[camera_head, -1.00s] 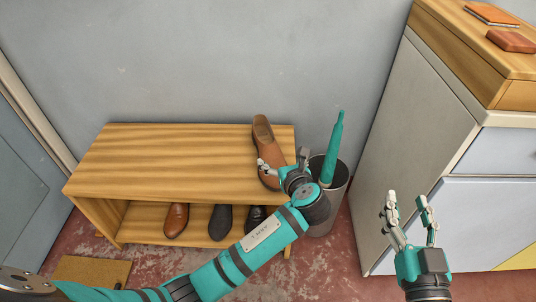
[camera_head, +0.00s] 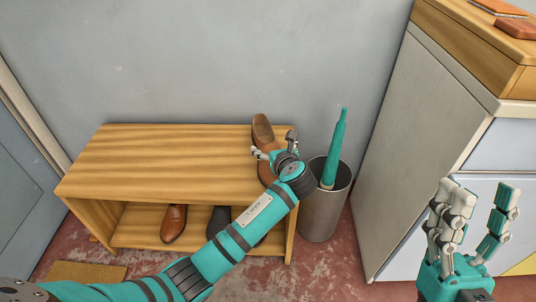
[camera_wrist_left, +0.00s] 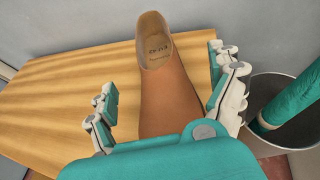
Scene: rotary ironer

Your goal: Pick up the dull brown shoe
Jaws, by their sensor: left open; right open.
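The dull brown shoe (camera_head: 263,131) stands on top of the wooden shoe bench at its right end, toe toward me. In the left wrist view the shoe (camera_wrist_left: 168,90) lies between the fingers, its open heel end pointing away; its toe is hidden behind my gripper's palm. My left gripper (camera_head: 273,147) is open, with one finger on each side of the shoe; it also shows in the left wrist view (camera_wrist_left: 168,85). A gap shows on the left side; the right finger is closer. My right gripper (camera_head: 474,215) is open and empty at the lower right.
The bench (camera_head: 150,160) has a lower shelf with a brown shoe (camera_head: 174,223) and a dark shoe (camera_head: 217,218). A grey bin (camera_head: 325,210) with a teal umbrella (camera_head: 335,150) stands close right of the bench. A cabinet (camera_head: 425,150) stands further right.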

